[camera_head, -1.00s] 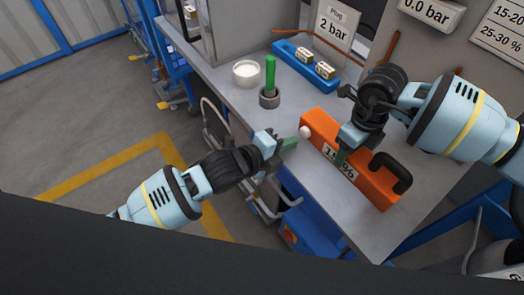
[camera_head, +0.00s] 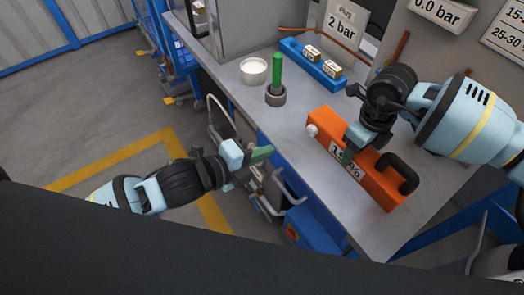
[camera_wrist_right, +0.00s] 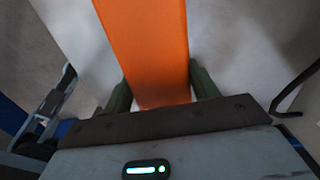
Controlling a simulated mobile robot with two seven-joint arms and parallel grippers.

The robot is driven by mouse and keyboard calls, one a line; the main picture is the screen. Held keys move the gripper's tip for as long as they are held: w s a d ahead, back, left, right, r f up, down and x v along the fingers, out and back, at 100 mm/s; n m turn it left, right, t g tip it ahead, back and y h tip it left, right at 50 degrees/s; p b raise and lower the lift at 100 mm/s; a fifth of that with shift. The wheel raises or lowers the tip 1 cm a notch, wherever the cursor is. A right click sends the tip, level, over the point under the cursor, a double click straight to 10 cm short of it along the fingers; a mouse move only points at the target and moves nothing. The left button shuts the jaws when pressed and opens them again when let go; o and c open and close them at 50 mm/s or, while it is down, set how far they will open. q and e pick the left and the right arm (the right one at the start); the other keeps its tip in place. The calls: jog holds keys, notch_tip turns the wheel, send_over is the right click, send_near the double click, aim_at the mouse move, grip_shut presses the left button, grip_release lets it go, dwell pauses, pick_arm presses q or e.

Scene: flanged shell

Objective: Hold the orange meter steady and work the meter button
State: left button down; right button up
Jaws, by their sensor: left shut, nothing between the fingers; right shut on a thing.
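The orange meter (camera_head: 372,183) lies on the grey bench at the right, with a black handle at its near end, a partly covered percent label on its side and a white round button (camera_head: 312,130) on its far left end. My right gripper (camera_head: 348,155) is shut on the meter's body from above. In the right wrist view the orange body (camera_wrist_right: 150,50) sits between the green fingers (camera_wrist_right: 160,92). My left gripper (camera_head: 262,152) is shut and empty, off the bench's front edge, left of the button and apart from it.
A green peg (camera_head: 277,72) stands in a grey round holder (camera_head: 275,96). A white bowl (camera_head: 253,71) and a blue tray (camera_head: 312,65) with small labelled blocks are further back. A "2 bar" sign (camera_head: 342,26) stands behind. Bare bench lies between holder and meter.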

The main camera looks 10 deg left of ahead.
dwell(0.3)
jog(key=o, duration=1.4)
notch_tip(320, 180, up, 12)
jog(key=shift+r, duration=0.1)
